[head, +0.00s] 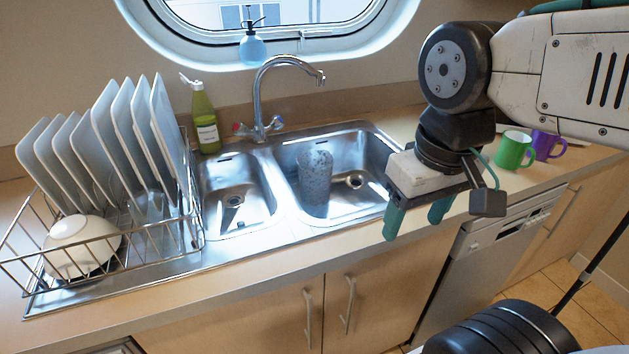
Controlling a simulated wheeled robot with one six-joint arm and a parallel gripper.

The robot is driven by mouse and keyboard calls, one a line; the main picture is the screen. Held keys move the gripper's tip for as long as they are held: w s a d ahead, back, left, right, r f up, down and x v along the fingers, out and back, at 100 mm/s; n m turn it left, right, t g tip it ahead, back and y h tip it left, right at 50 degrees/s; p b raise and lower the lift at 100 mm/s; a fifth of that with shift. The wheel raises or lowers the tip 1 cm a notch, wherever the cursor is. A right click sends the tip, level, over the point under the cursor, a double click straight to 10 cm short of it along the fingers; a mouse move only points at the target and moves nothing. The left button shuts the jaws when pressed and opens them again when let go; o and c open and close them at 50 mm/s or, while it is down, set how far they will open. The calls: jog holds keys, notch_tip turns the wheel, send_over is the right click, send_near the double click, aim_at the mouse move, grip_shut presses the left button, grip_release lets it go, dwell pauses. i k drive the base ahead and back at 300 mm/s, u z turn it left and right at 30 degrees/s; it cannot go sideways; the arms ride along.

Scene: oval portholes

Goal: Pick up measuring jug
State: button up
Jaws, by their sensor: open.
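No thing is plainly readable as a measuring jug. A grey, speckled, tall rounded vessel (315,178) stands in the right basin of the sink; I cannot tell whether it is the jug, and no handle shows on it. My gripper (418,220) points down at the counter's front edge, right of the sink. Its two teal fingers are apart with nothing between them. The gripper is to the right of the vessel and apart from it.
A wire rack (192,215) with several upright plates and a white bowl (82,246) stands at left. A green bottle (205,122) and the tap (258,110) are behind the sink. A green mug (513,150) and purple mug (546,144) stand at right.

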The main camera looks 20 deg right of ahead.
aim_at(314, 166)
jog(key=z, duration=0.65)
jog(key=k, duration=0.6)
jog(key=z, duration=0.55)
jog(key=i, duration=1.1)
jog(key=u, duration=0.85)
